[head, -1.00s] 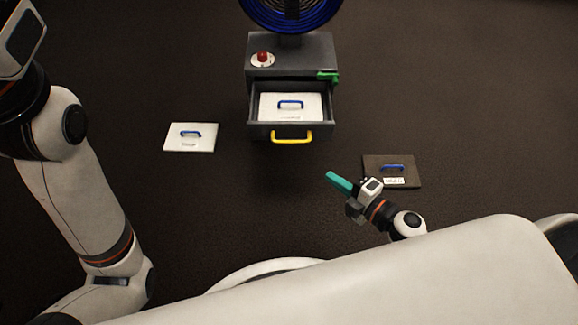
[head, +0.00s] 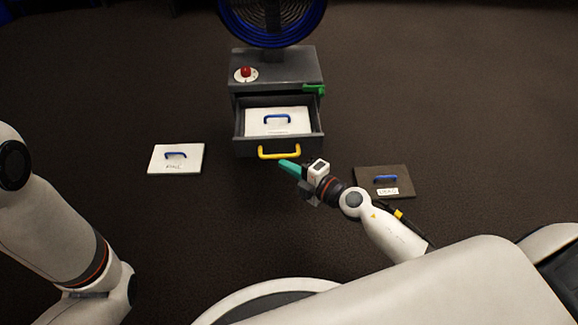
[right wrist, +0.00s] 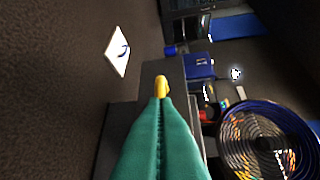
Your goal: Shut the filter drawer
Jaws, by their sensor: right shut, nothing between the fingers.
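The filter drawer (head: 240,148) stands open at the front of the dark grey cabinet (head: 295,68). A white filter panel (head: 292,124) with a blue handle lies in it. The drawer's yellow handle (head: 279,153) faces me. My right gripper (head: 284,165) has teal fingers, shut and empty, with their tips close by the yellow handle. The right wrist view shows the shut fingers (right wrist: 160,110) pointing at the yellow handle (right wrist: 161,85); I cannot tell whether they touch it. My left gripper is out of view; only my left arm shows.
A white panel (head: 190,163) lies on the floor left of the drawer, and a dark labelled panel (head: 369,185) lies to the right. A blue fan (head: 308,14), red knob (head: 246,72) and green lever (head: 314,89) are on the cabinet.

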